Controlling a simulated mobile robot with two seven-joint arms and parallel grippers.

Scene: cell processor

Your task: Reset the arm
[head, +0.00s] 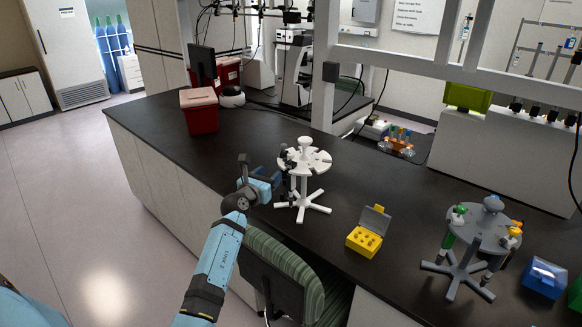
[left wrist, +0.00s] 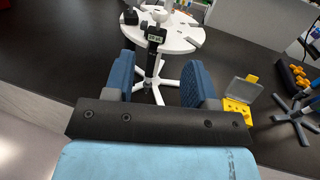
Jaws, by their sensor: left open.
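My left arm (head: 213,268) reaches in from the bottom of the head view. My left gripper (head: 272,180) is beside the white pipette stand (head: 310,160) at the bench's front edge. In the left wrist view the two blue fingers of the gripper (left wrist: 160,80) are apart. A dark pipette with a small display (left wrist: 154,40) hangs on the white stand (left wrist: 185,40) and shows between the fingers. I cannot tell whether the fingers touch it. My right gripper is in neither view.
A yellow box with an open lid (head: 365,240) and a grey stand with coloured pipettes (head: 478,228) are to the right. A blue box (head: 545,278) sits at the far right. A red bin (head: 199,112) stands behind left. A green-striped chair (head: 285,265) is at the bench front.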

